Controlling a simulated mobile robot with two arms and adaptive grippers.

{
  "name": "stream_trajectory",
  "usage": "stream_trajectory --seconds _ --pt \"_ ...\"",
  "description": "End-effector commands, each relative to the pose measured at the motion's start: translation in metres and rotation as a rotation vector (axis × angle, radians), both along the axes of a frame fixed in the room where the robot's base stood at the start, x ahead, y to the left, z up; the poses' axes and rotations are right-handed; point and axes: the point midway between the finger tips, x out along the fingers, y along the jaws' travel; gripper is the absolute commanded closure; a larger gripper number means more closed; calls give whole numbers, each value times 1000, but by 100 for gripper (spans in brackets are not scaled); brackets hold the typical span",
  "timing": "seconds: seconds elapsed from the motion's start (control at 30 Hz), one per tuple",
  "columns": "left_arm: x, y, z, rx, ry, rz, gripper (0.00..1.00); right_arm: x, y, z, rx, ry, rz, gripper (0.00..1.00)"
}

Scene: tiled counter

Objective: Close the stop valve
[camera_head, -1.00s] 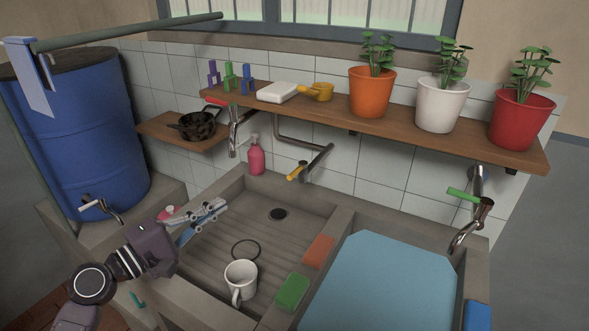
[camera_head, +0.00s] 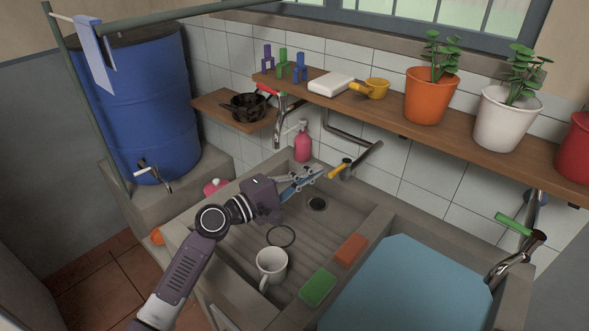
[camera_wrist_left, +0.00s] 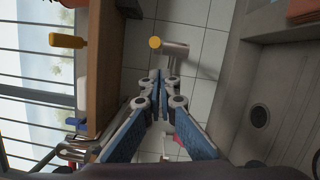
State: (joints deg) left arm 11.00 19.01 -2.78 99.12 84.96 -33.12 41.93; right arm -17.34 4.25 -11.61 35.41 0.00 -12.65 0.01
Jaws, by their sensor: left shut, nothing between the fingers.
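A metal pipe valve with a yellow handle (camera_head: 340,170) sticks out from the tiled wall above the basin. The yellow handle also shows nearly end-on in the left wrist view (camera_wrist_left: 155,43), just ahead of the fingertips. My left gripper (camera_head: 317,173) is shut and empty, with its tips a little left of the handle and apart from it. In the left wrist view its blue-padded fingers (camera_wrist_left: 160,78) meet at the tips. Other taps have a red handle (camera_head: 268,92) and a green handle (camera_head: 514,224). My right gripper is out of view.
The shelf (camera_head: 390,122) with pots runs above the handle. A pink bottle (camera_head: 303,146) stands just left of it. The left basin holds a white mug (camera_head: 271,265); the sponges (camera_head: 318,288) lie on the divider. The basin's far part is clear.

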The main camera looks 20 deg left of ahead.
Motion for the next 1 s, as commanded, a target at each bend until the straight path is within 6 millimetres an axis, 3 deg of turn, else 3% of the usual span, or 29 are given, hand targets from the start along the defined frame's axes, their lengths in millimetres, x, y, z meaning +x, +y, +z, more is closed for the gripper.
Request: stream_trajectory --seconds 0.03,0.23,0.63,1.0 --pt "-3 -6 6 -2 1 0 100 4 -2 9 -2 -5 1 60" --pt "-8 -18 6 -1 -1 1 100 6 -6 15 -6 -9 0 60" --pt "-8 -19 5 -1 -1 3 100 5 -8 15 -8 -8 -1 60" --pt "-11 -22 6 -1 1 63 100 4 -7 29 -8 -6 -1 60"
